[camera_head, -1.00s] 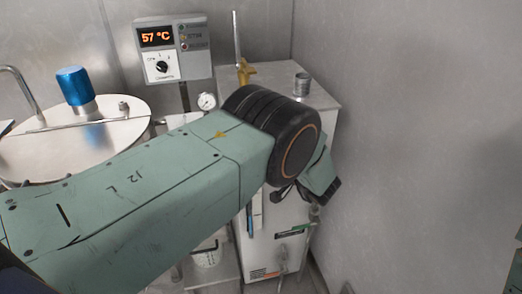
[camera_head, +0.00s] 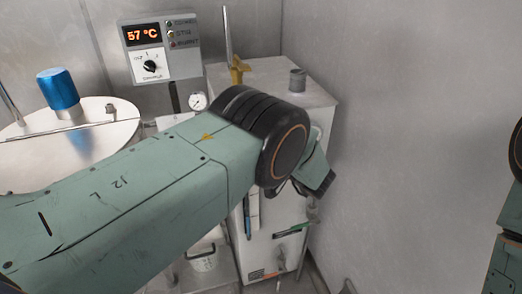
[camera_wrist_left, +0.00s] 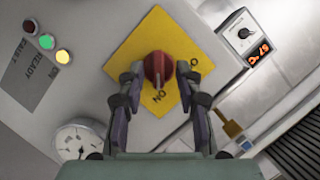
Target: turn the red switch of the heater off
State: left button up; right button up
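In the left wrist view the red switch (camera_wrist_left: 158,68) sits on a yellow diamond plate (camera_wrist_left: 178,45) lettered ON just below the knob. The knob's grip lies roughly upright in the picture, its lower end near ON. My left gripper (camera_wrist_left: 159,72) is open, one finger on each side of the knob; whether the tips touch it I cannot tell. In the head view the light-coloured heater cabinet (camera_head: 312,88) stands behind my left arm, which hides the switch and the gripper's fingers. My right gripper is out of view; only part of that arm shows at the right edge.
A control box (camera_head: 162,50) reading 57 °C hangs on the back wall. A round lidded vessel (camera_head: 100,140) with a blue cap (camera_head: 58,90) is at left. A gauge (camera_wrist_left: 76,142) and lit indicators (camera_wrist_left: 47,41) are near the switch. The wall is close on the heater's right.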

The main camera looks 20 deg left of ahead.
pick_arm(q)
jog(key=shift+s+d+r, duration=0.1)
jog(key=shift+s, duration=0.15)
jog(key=shift+c, duration=0.2)
jog(key=shift+w+a+f, duration=0.25)
jog(key=shift+w+f, duration=0.15)
jog(key=shift+w, duration=0.1)
jog(key=c, duration=0.4)
jog(key=shift+s+d+r, duration=0.1)
jog(key=shift+s+r, duration=0.05)
jog(key=shift+s, duration=0.05)
grip_shut()
